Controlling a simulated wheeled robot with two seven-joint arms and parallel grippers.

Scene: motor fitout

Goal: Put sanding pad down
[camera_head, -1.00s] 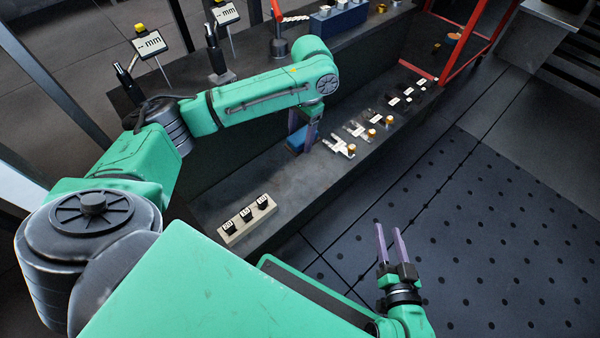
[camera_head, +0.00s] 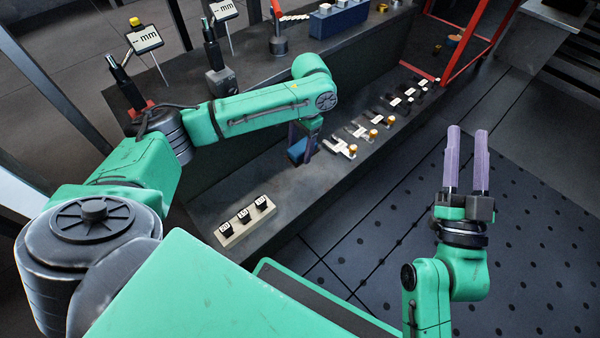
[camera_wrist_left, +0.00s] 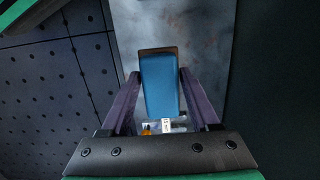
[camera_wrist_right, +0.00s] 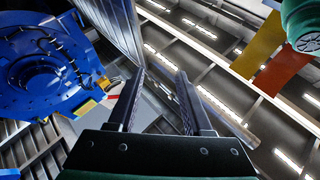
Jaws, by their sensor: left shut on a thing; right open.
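The sanding pad, a blue block (camera_head: 298,151) with a brown edge, is between the fingers of my left gripper (camera_head: 304,149), over the dark grey lower shelf of the bench (camera_head: 285,185). In the left wrist view the pad (camera_wrist_left: 160,88) sits between the two purple fingers, which are shut on it. I cannot tell whether its underside touches the shelf. My right gripper (camera_head: 467,165) is open and empty, raised in front of the bench over the dotted floor. In the right wrist view its fingers (camera_wrist_right: 157,100) stand apart with nothing between them.
A pale tray with black pieces (camera_head: 245,220) stands at the near end of the shelf. Several small metal parts with yellow ends (camera_head: 352,148) line the shelf to the right of the pad. Gauges with "mm" signs (camera_head: 145,38) stand on the upper level. Bare shelf lies between tray and pad.

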